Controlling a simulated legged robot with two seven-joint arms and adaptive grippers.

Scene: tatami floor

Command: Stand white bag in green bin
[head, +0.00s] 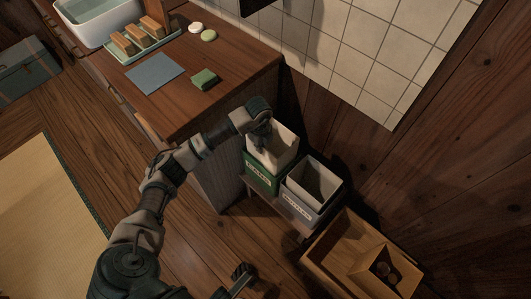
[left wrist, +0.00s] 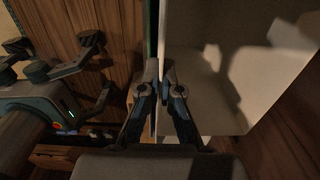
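The white bag (head: 287,146) is an open, upright, box-shaped bag. It stands in the green bin (head: 262,179), with its upper part above the bin's rim. My left gripper (head: 262,143) reaches down at the bag's left side. In the left wrist view my left fingers (left wrist: 160,68) are close together, with the thin edge of the bag's wall (left wrist: 205,85) between them. How deep the bag sits is hidden. My right gripper (head: 233,283) is low at the bottom of the head view, empty. It also shows in the left wrist view (left wrist: 103,70) with its fingers apart.
A grey labelled bin (head: 300,205) with a pale liner stands right beside the green bin. A wooden box (head: 338,258) is at the lower right. The wooden counter (head: 235,68) is behind my left arm, with a green sponge (head: 204,79) on it. The tiled wall is behind.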

